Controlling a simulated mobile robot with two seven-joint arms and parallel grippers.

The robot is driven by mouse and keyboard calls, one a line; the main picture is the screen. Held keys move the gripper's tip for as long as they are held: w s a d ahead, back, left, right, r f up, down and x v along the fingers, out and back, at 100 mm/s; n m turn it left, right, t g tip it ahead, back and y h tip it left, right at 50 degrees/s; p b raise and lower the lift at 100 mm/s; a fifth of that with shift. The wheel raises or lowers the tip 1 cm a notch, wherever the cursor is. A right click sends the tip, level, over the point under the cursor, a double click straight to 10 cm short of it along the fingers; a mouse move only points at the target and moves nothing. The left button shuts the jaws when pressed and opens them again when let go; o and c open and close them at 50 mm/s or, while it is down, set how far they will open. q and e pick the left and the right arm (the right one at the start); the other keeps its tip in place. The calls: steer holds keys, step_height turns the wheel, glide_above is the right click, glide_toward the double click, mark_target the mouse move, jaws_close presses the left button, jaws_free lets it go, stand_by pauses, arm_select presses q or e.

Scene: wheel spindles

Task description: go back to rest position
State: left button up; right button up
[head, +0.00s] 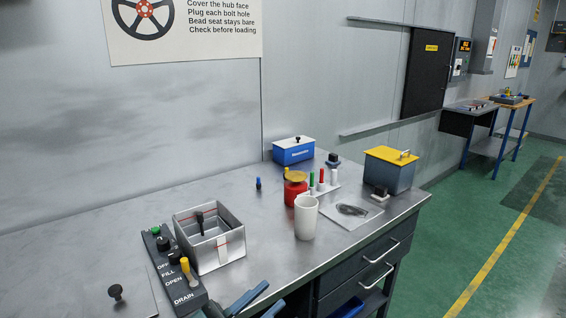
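My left gripper (275,293) shows at the bottom edge, in front of the workbench's front edge. Its two blue-grey fingers are spread apart with nothing visible between them. Most of the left arm is cut off by the frame. My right gripper is not in view. The steel workbench (120,225) runs along the wall, with its top below and ahead of me.
Near the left gripper stand a control box (172,272) with knobs and a metal bin (222,252) holding a dark-handled tool. Further right are a white cup (306,219), red pot (295,192), blue box (293,151) and yellow-lidded box (390,170). Green floor (440,240) is clear at right.

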arm_select(q)
steer(key=s+a+f+n+t+y, duration=0.1)
steer(key=a+f+n+t+y, duration=0.4)
steer(key=f+n+y, duration=0.45)
steer(key=s+a+f+n+g+y, duration=0.1)
steer(key=s+a+f+g+y, duration=0.1)
steer(key=s+f, duration=0.4)
steer(key=s+a+f+n+g+y, duration=0.2)
steer(key=s+a+f+g+y, duration=0.1)
steer(key=f, duration=0.5)
steer(key=s+a+g, duration=0.1)
steer(key=s+g, duration=0.1)
steer(key=s, duration=0.1)
steer(key=shift+f+g+p, duration=0.15)
steer(key=shift+g+p, duration=0.15)
steer(key=shift+p, duration=0.05)
